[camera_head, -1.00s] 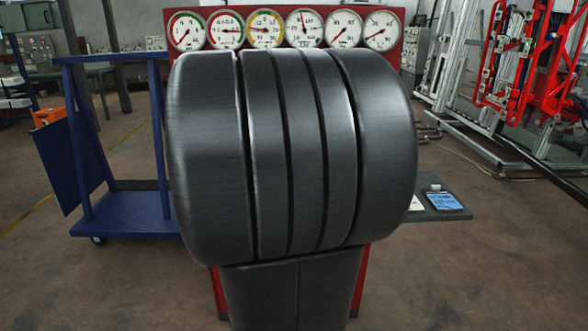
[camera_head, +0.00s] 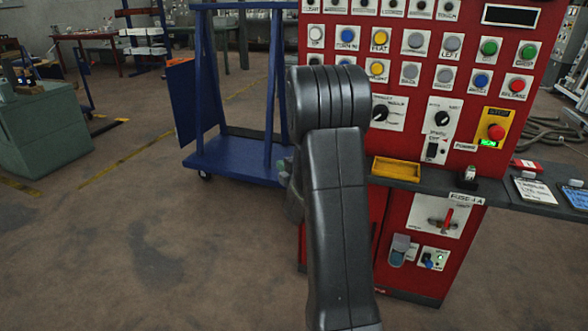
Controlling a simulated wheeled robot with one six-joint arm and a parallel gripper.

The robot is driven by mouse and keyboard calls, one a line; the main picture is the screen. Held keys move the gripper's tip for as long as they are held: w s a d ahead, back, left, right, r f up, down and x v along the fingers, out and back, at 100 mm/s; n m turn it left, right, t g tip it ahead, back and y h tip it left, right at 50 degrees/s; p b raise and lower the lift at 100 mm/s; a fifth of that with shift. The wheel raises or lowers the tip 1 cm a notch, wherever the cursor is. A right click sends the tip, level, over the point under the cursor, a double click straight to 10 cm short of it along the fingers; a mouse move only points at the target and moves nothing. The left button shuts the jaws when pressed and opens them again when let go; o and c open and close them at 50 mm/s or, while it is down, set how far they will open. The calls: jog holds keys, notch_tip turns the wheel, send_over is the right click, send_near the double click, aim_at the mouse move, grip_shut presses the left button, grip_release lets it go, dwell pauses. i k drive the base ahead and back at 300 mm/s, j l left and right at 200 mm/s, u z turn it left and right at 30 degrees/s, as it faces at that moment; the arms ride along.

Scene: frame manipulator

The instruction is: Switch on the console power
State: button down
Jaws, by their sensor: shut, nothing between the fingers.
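The red console (camera_head: 385,220) stands right of centre, with its button panel now in clear view. On the lower front are a plate with a red handle (camera_head: 448,218) and a small white plate with a blue knob (camera_head: 428,262). My dark arm rises in front of the console's left side. My gripper's fingers are hidden behind the arm.
A yellow tray (camera_head: 396,170) and a white notepad (camera_head: 536,190) lie on the console's grey shelf (camera_head: 470,190). A blue cart (camera_head: 235,158) stands behind, left of my arm. A green cabinet (camera_head: 50,125) is at far left. The floor at left front is clear.

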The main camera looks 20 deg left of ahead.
aim_at(432, 147)
jog(key=i+j, duration=0.15)
jog(key=j, duration=0.2)
jog(key=i+j, duration=0.1)
jog(key=j, duration=0.2)
jog(key=z, duration=1.65)
